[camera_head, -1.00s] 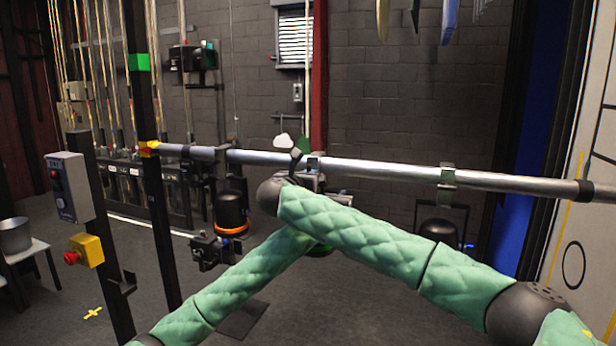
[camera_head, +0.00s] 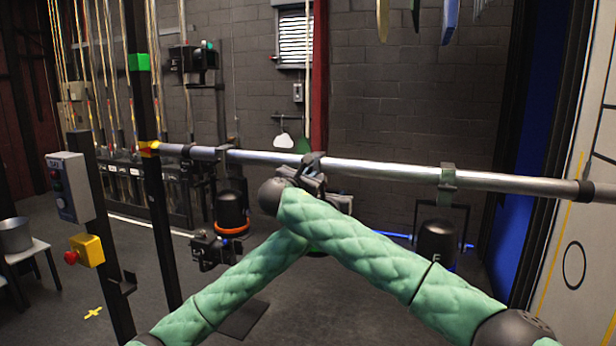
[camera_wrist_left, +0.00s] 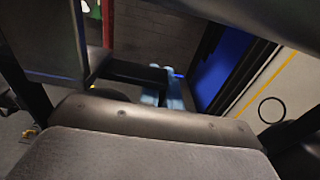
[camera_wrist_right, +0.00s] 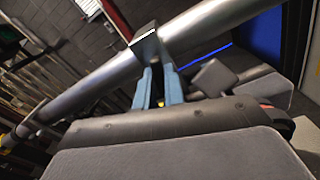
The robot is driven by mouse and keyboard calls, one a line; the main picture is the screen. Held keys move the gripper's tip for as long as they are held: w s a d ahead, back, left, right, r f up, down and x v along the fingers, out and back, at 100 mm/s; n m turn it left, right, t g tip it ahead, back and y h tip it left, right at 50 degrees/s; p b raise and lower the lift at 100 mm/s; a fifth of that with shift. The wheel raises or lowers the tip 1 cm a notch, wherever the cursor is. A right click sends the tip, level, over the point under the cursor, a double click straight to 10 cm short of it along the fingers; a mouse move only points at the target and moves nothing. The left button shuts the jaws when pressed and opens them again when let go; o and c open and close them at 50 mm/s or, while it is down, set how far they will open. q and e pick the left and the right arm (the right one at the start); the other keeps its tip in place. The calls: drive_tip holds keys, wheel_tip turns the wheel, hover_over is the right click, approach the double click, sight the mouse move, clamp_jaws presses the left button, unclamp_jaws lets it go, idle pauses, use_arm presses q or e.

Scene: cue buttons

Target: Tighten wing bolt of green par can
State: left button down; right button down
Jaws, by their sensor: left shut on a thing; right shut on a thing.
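My left gripper (camera_wrist_left: 163,92) is lower, hidden behind my right arm in the head view. Its fingers are shut at a dark bar (camera_wrist_left: 132,72), apparently the can's yoke.
A silver pipe (camera_head: 400,172) crosses the view. An orange-rimmed par can (camera_head: 232,212) hangs to the left and a blue-marked one (camera_head: 438,240) to the right. A black post (camera_head: 152,215) with a yellow stop box (camera_head: 87,250) nearby stands left.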

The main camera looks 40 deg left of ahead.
drive_tip(key=shift+s+a, duration=0.1)
drive_tip(key=c, duration=1.5)
unclamp_jaws()
